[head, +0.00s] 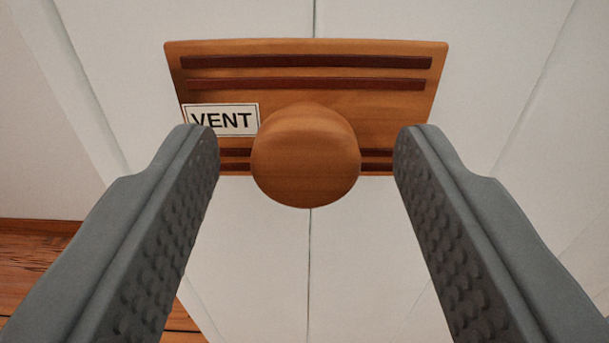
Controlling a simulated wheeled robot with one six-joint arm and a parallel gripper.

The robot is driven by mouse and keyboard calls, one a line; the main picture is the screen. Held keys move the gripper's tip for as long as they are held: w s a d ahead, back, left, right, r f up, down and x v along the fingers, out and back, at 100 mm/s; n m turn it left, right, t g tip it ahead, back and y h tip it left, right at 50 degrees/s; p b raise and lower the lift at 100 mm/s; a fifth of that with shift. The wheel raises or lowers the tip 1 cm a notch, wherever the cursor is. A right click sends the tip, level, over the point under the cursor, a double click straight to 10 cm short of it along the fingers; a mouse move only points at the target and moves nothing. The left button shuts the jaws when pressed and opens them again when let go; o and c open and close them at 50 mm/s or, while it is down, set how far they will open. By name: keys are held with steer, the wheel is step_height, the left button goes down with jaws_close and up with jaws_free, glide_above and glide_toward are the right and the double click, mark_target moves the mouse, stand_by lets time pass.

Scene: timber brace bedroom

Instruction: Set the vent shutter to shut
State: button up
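The vent shutter (305,60) is a wooden panel with dark horizontal slats on a pale wall. A white label reading "VENT" (222,120) is on its left side. A round wooden knob (306,160) sticks out from the lower middle of the panel toward me and hides part of the lower slats. My gripper (306,150) is open, with one grey finger to the left of the knob and one to the right. There are clear gaps between both fingers and the knob in the picture. I cannot tell how far the fingertips reach in depth.
The pale panelled wall (310,260) with thin vertical seams surrounds the vent. A brown wooden surface (35,260) shows at the lower left, partly hidden by the left finger. The wall around the knob is free of other objects.

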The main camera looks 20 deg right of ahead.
steer(key=v, duration=1.7)
steer(key=shift+s, duration=0.15)
steer(key=s+d+r+y, duration=0.2)
steer(key=s+r, duration=0.1)
steer(key=r, duration=0.7)
steer(key=s+d+r+n+y, duration=0.1)
steer(key=s+d+r, duration=0.1)
steer(key=r, duration=0.9)
steer(key=s+d+r+y, duration=0.2)
steer(key=s+r, duration=0.1)
steer(key=r, duration=0.7)
steer(key=s+d+r+n, duration=0.1)
steer(key=s+d+r, duration=0.1)
steer(key=s+r, duration=0.3)
steer(key=s+d+r, duration=0.3)
steer(key=s+r, duration=0.3)
steer(key=s, duration=0.8)
steer(key=s+d+r+n, duration=0.1)
steer(key=s+d+r, duration=0.2)
steer(key=s, duration=0.7)
steer(key=shift+s+r+n+y, duration=0.25)
steer(key=shift+r+n+y, duration=0.05)
steer(key=shift+r, duration=1.05)
steer(key=shift+d, duration=0.15)
